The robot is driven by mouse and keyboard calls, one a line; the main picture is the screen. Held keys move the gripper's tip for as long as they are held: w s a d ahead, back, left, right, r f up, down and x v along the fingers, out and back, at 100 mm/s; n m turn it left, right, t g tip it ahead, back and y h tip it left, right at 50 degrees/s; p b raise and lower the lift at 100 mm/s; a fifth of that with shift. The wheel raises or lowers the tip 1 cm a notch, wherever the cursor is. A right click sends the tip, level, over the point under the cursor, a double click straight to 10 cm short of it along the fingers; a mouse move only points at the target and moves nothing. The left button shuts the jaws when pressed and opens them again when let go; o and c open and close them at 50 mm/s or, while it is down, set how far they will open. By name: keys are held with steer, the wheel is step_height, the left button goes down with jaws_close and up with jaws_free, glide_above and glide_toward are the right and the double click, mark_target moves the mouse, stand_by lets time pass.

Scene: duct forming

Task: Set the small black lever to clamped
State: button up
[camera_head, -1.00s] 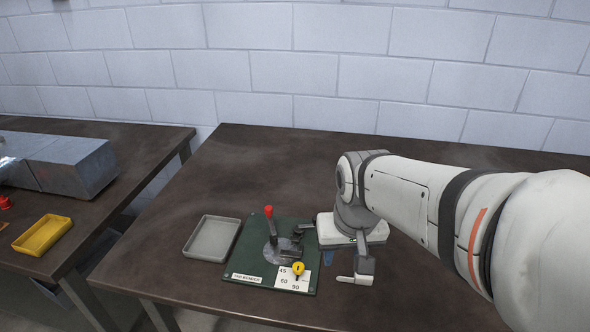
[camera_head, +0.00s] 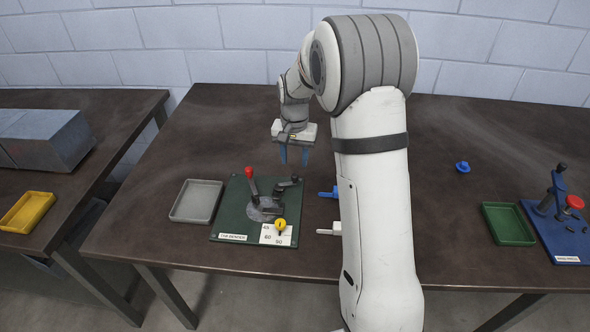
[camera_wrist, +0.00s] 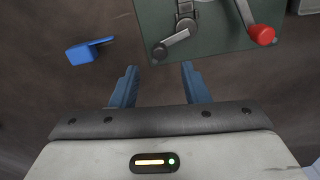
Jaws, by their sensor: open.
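The small black lever (camera_head: 288,184) sits at the back right of the green bender board (camera_head: 229,222). In the wrist view the lever (camera_wrist: 176,41) shows as a short arm ending in a round black knob near the board's edge. My gripper (camera_head: 294,160) is open, its two blue fingers pointing down behind the lever. In the wrist view the gripper (camera_wrist: 159,72) has its fingertips apart, with the knob just beyond the gap between them. Nothing is between the fingers. I cannot tell the height gap or contact from these views.
A red-knobbed handle (camera_head: 250,181) stands on the board, left of the lever. A yellow knob (camera_head: 280,225) is at the front by the angle plate. A grey tray (camera_head: 197,201) lies left. A blue piece (camera_wrist: 80,53) lies beside the board. Bare table lies behind.

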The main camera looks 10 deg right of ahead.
mark_target(295, 175)
step_height(295, 175, down, 6)
steer(key=shift+r+p, duration=0.1)
steer(key=shift+p, duration=0.2)
steer(key=shift+c, duration=0.4)
jaws_close()
